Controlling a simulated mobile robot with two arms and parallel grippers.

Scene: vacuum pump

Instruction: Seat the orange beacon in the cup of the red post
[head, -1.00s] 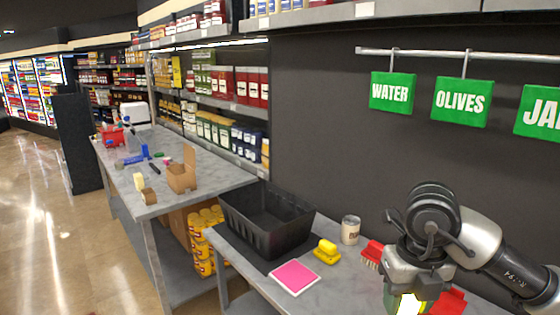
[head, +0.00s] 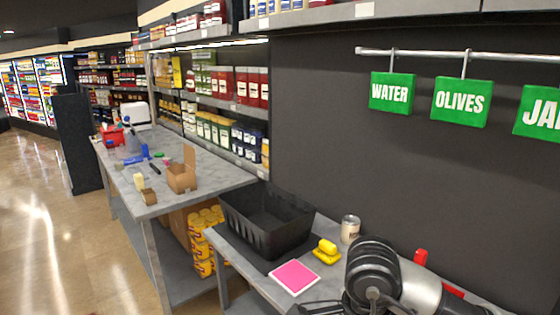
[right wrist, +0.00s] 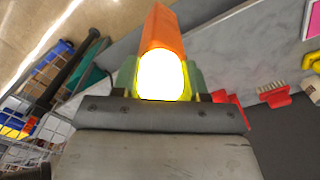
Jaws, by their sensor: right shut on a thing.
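The orange beacon (right wrist: 162,28), with a bright white-yellow glowing part, is held between the green fingers of my right gripper (right wrist: 160,82) in the right wrist view. The gripper is shut on it. In the head view my right wrist covers the gripper and the beacon. A red upright piece (head: 420,257) shows behind my right arm and may be the red post; its cup cannot be made out. Red parts (right wrist: 230,112) also show beside the gripper in the right wrist view, partly hidden. My left gripper is not in view.
A red brush (right wrist: 273,94) lies there too. A wire basket (right wrist: 40,130) shows at left in the wrist view.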

